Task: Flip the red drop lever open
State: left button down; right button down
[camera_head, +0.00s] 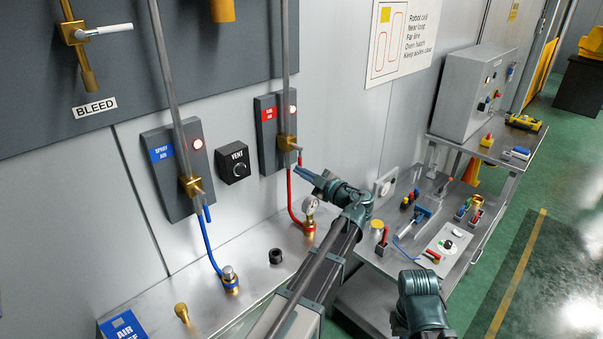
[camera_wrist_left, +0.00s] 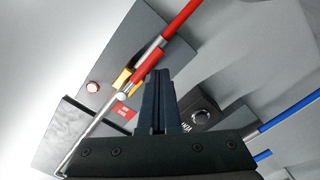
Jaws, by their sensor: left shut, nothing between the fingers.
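The red drop lever (camera_head: 299,158) hangs down at the brass valve (camera_head: 287,142) on the grey panel with the red label. It also shows in the left wrist view as a short red grip (camera_wrist_left: 147,62) beside the brass valve body (camera_wrist_left: 124,80). My left gripper (camera_head: 299,173) is shut and empty, its fingertips close to the lever's lower end. In the left wrist view the closed fingers (camera_wrist_left: 157,76) point at the lever; whether they touch it I cannot tell. Part of my right arm shows at the lower right of the head view; its fingers are not visible.
A spray air panel (camera_head: 170,170) with a blue lever (camera_head: 205,205) stands to the left. The black vent knob (camera_head: 235,162) sits between the panels. A tool cart (camera_head: 350,285) stands at right.

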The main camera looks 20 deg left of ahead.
pick_arm(q)
jog(key=s+d, duration=0.8)
jog(key=shift+d, duration=0.15)
pick_arm(e)
jog(key=shift+s+d, duration=0.15)
jog(key=shift+d, duration=0.1)
pick_arm(q)
jog(key=shift+s, duration=0.1)
dwell(0.4)
jog(key=s+d+f+m+g+h+b, duration=0.1)
jog(key=s+d+f+m+h, duration=0.1)
jog(key=s+f+m+h, duration=0.3)
jog(key=s+d+f+m+g+b, duration=0.1)
jog(key=s+d+f+m+g, duration=0.1)
jog(key=f+m, duration=0.35)
jog(key=s+d+f+m+g+h, duration=0.1)
jog(key=s+d+f+m+h, duration=0.2)
jog(key=f, duration=0.4)
jog(key=s+d+f+m+g+h+b, duration=0.2)
jog(key=s+d+f+m+h, duration=0.4)
jog(key=s+d+m, duration=0.5)
jog(key=shift+s+d+f+m+g+h, duration=0.15)
jog(key=shift+d+f+m+g+h, duration=0.25)
jog(key=shift+f+m+g, duration=0.4)
pick_arm(e)
notch_tip(320, 180, down, 4)
